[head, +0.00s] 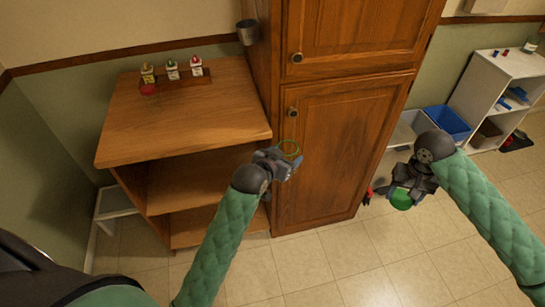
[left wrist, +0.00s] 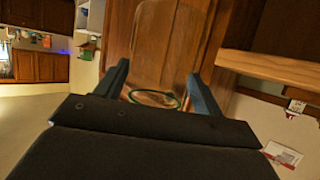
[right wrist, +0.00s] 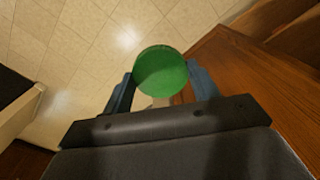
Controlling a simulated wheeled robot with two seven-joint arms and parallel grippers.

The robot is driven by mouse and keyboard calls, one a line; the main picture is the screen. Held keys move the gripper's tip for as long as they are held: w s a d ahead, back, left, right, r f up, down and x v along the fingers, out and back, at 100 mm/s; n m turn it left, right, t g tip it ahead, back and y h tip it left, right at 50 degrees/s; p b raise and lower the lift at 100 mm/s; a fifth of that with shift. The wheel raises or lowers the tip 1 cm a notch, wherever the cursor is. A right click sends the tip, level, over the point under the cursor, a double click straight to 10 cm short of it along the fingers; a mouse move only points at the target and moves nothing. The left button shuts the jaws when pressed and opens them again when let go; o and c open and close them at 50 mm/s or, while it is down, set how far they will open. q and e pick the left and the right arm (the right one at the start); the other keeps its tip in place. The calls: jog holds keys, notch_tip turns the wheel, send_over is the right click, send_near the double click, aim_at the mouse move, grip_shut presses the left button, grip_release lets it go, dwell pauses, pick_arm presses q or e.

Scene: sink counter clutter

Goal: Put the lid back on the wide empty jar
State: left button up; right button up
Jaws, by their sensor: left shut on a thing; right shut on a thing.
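A clear jar (head: 289,148) shows as a thin greenish ring at the tips of my left gripper (head: 287,162), in front of the wooden cabinet. In the left wrist view my left gripper (left wrist: 157,90) is shut on this jar (left wrist: 155,98), and its open mouth shows between the fingers. A round green lid (head: 401,200) is at my right gripper (head: 400,190), held over the floor. In the right wrist view the green lid (right wrist: 160,72) sits between the fingers of my right gripper (right wrist: 161,85). Lid and jar are well apart.
A wooden shelf unit (head: 190,125) stands left, with small bottles (head: 172,70) and a red round thing (head: 148,89) on top. A tall wooden cabinet (head: 335,150) is behind my grippers. A white shelf (head: 510,65) and blue bin (head: 447,122) stand right. Tiled floor (head: 330,270) is open in front.

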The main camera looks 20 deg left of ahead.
pick_arm(q)
jog(key=w+d+r+m+g+h, duration=0.1)
jog(key=w+d+m+g+h, duration=0.1)
jog(key=w+d+m+h, duration=0.3)
jog(key=w+d, duration=0.1)
jog(key=d, duration=0.3)
jog(key=shift+d+g, duration=0.3)
jog(key=shift+g, duration=0.1)
jog(key=shift+w, duration=0.1)
pick_arm(e)
jog(key=w+a+r+n, duration=0.1)
jog(key=w+a+r, duration=0.45)
jog(key=r, duration=0.25)
jog(key=w+a+r+n, duration=0.1)
jog(key=w+a+r, duration=0.4)
jog(key=r, duration=0.4)
jog(key=a+r+n, duration=0.1)
jog(key=a+r, duration=0.2)
jog(key=a, duration=0.9)
jog(key=f, duration=0.1)
jog(key=a+f+m, duration=0.1)
jog(key=f, duration=0.1)
jog(key=a+f+m, duration=0.1)
jog(key=f, duration=0.1)
jog(key=shift+w+a+f, duration=0.2)
jog(key=shift+w+a, duration=0.05)
